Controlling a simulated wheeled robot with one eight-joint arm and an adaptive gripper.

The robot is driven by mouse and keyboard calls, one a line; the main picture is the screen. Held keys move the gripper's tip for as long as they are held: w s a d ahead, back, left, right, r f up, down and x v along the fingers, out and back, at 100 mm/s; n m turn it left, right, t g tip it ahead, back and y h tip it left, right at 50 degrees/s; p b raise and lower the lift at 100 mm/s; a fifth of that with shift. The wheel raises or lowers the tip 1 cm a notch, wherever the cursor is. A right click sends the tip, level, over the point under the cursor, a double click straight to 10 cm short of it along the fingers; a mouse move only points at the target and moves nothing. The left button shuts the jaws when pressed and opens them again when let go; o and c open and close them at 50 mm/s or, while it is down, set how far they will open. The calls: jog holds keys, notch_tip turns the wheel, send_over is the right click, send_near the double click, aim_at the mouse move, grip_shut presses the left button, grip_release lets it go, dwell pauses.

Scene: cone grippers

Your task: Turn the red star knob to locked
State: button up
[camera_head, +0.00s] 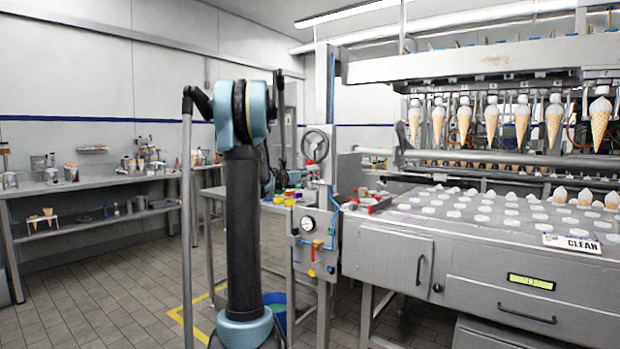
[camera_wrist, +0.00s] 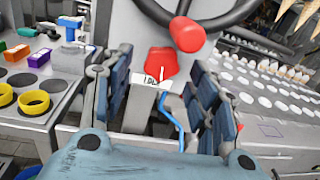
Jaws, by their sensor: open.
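The red star knob (camera_wrist: 160,62) shows in the wrist view just beyond and between the fingers of my gripper (camera_wrist: 158,72). A small white label (camera_wrist: 145,80) with dark print sits below it, only partly readable. My gripper is open, one finger on each side of the knob's line, and I see no grip on it. I cannot tell whether a finger touches the knob or which setting it points to. In the head view my arm hides most of the gripper.
A grey handwheel (camera_head: 317,145) stands above the knob; its red round handle (camera_wrist: 187,34) hangs close over it. A blue hose (camera_wrist: 170,112) runs beneath. A blue clamp (camera_wrist: 70,28) and yellow rings (camera_wrist: 34,102) lie left. The cone machine (camera_head: 480,215) fills the right.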

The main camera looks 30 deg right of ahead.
jog(key=shift+x, duration=1)
jog(key=c, duration=1.1)
jog(key=shift+m, duration=1.3)
jog(key=o, duration=1.1)
jog(key=shift+w, duration=0.1)
jog(key=shift+a, duration=0.1)
